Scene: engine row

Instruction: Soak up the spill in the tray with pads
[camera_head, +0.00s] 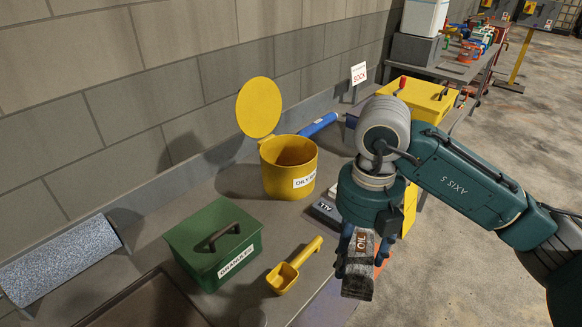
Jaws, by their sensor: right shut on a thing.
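My right gripper (358,248) points down near the right edge of the bench. It is shut on a grey, dark-streaked block (358,282) with a brown "OIL" label, which looks like a pad or pack of pads. The block hangs at the bench's front edge; its exact height is unclear. Part of a brown tray (150,305) shows at the bottom left; its inside is mostly cut off, and I cannot make out the spill. A dark stack labelled "ALL" (325,212) lies behind my right gripper, partly hidden. My left gripper is not in view.
A green "GRANULES" box (210,240) and yellow scoop (293,267) stand between tray and gripper. A yellow bin (288,168) stands behind, lid open. A speckled roll (60,260) lies left, a blue tube (318,124) at back, a yellow case (420,97) beyond.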

